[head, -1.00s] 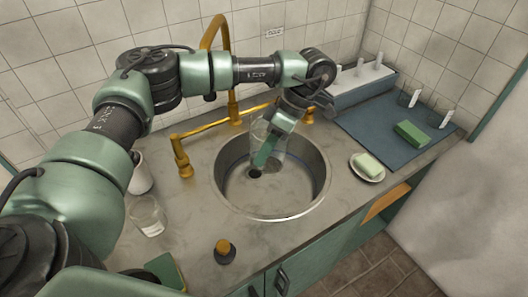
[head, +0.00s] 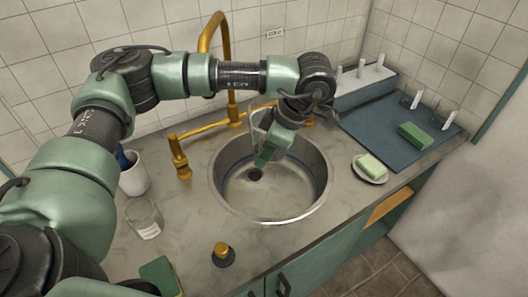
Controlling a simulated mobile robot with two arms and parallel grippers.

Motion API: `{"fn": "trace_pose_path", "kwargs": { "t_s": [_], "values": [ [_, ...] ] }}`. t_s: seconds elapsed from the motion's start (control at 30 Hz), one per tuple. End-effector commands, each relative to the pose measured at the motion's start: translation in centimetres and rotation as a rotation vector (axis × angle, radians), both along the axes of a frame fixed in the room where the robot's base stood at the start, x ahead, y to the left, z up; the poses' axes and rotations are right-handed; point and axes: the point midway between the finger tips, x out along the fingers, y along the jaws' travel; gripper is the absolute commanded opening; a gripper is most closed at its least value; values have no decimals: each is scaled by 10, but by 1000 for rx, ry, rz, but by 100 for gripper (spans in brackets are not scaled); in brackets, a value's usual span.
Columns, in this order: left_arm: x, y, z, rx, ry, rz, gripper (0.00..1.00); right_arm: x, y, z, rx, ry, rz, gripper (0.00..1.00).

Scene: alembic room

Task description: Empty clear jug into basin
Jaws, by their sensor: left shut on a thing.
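The clear jug (head: 258,132) is at the back of the round metal basin (head: 290,211), largely hidden behind my left gripper. Only its glassy edge shows, so I cannot tell how far it is tilted or whether it holds liquid. My left gripper (head: 264,156) is shut on the jug, over the back part of the basin. The basin's floor is bare, with a dark drain (head: 256,174) near its middle. My right gripper is not in view.
A brass tap (head: 232,75) rises behind the basin. A white cup (head: 133,175), a glass jar (head: 144,219) and a brass-topped stopper (head: 222,253) stand left and front. A soap dish (head: 370,179) and a blue mat (head: 377,140) with a green sponge (head: 415,136) lie right.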

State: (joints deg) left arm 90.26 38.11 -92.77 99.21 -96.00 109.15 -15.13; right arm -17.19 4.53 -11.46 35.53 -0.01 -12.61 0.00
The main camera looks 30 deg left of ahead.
Motion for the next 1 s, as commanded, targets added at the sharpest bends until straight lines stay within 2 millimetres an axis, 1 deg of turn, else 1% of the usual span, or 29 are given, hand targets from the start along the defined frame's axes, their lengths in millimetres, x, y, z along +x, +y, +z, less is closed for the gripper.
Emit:
{"fn": "trace_pose_path", "kwargs": {
  "t_s": [0.03, 0.7, 0.83, 1.0],
  "values": [
    [0, -1, -3, 1, -7, 0, 0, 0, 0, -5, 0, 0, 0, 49],
    [-22, -13, -39, 1, -7, 0, 0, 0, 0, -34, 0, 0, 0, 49],
    [-25, -15, -43, 1, -7, 0, 0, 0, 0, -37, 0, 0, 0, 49],
    [-26, -16, -44, 1, -7, 1, 0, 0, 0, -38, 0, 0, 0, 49]
  ]
}}
